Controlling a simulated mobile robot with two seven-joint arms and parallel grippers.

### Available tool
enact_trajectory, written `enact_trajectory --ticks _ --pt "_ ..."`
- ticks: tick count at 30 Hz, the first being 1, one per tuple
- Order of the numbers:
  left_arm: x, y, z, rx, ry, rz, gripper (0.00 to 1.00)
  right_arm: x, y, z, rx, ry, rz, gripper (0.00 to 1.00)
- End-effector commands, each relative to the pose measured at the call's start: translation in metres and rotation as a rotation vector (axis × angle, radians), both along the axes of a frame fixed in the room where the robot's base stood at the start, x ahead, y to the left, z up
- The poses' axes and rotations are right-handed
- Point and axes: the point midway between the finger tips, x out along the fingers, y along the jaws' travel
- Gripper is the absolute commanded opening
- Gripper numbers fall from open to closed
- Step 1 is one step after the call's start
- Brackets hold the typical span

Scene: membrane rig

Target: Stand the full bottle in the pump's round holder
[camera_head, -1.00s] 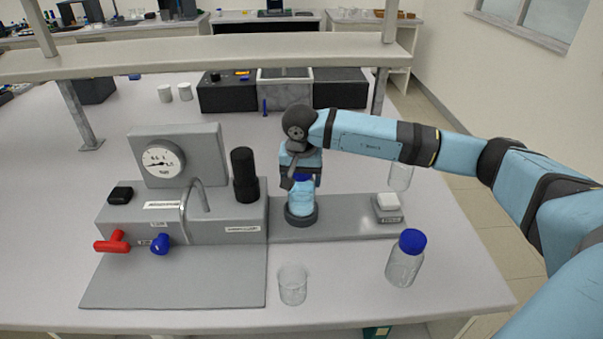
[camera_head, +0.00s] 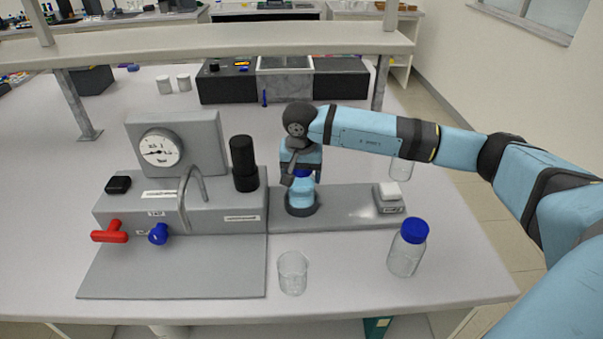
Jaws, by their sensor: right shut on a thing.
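The full bottle (camera_head: 301,193), with light blue liquid and a blue cap, stands upright in the dark round holder (camera_head: 301,209) on the pump's grey base (camera_head: 350,207). My right gripper (camera_head: 302,172) comes down from above and is shut on the bottle at its cap and neck. The fingers partly hide the cap. The bottle's bottom is hidden by the holder's rim. My left gripper is not in view.
A clear bottle with a blue cap (camera_head: 408,247) and an empty beaker (camera_head: 292,272) stand in front of the base. The grey rig with a gauge (camera_head: 160,148), black cylinder (camera_head: 243,163), red handle (camera_head: 110,232) and blue knob (camera_head: 158,234) is at left. A shelf (camera_head: 210,52) spans behind.

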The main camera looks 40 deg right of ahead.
Motion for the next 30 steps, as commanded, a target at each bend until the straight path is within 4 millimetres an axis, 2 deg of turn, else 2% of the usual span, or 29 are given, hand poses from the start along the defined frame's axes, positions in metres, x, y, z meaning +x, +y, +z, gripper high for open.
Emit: enact_trajectory --ticks 1,4,5,14,20,30 --pt "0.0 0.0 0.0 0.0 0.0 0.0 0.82 0.0 0.0 0.0 0.0 -0.001 0.0 0.75" --pt "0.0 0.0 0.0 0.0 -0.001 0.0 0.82 0.0 0.0 0.0 0.0 -0.001 0.0 0.98" --pt "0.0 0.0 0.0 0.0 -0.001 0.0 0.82 0.0 0.0 0.0 0.0 -0.001 0.0 1.0" --pt "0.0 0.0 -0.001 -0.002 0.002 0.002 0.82 0.0 0.0 0.003 0.0 0.0 0.0 1.0" --pt "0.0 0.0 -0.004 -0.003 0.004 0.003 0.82 -0.002 0.003 0.036 0.001 -0.005 0.001 1.0" --pt "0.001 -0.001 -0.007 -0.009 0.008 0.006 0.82 -0.01 0.009 0.11 0.0 -0.004 0.001 1.0"
